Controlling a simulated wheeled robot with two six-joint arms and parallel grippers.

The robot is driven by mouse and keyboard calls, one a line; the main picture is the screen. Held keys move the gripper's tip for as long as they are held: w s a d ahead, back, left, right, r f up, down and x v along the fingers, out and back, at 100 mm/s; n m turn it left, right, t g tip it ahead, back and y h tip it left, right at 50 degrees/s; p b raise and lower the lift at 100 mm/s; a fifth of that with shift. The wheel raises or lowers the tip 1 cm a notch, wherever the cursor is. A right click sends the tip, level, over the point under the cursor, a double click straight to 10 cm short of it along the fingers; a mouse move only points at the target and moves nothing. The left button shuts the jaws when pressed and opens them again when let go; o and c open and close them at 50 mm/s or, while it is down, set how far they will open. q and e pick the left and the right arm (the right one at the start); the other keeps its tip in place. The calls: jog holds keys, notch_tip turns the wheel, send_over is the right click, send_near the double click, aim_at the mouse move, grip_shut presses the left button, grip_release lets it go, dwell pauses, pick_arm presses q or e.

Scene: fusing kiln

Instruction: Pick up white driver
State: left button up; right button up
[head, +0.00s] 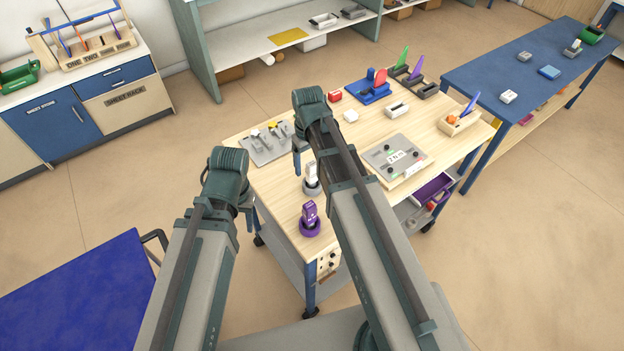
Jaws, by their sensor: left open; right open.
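What looks like the white driver (311,169) stands upright in a grey round holder (313,188) near the left side of the wooden worktable (276,190). A purple driver (309,210) stands in a purple round holder (310,228) nearer to me. My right gripper (297,169) is open, just left of the white driver in the picture and apart from it. My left gripper (247,217) is open and empty off the table's left edge; its wrist hides part of it. My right forearm covers the middle of the table.
A grey tray with tools (263,149) lies at the table's back left. A blue table (490,80) stands beyond.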

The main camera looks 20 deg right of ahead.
aim_at(312, 174)
jog(key=f+b, duration=0.2)
jog(key=d+f+b, duration=0.1)
jog(key=f+b, duration=0.1)
jog(key=shift+s, duration=0.15)
jog(key=shift+a+f+b, duration=0.1)
jog(key=shift+f+b, duration=0.55)
jog(key=shift+r, duration=0.1)
grip_shut()
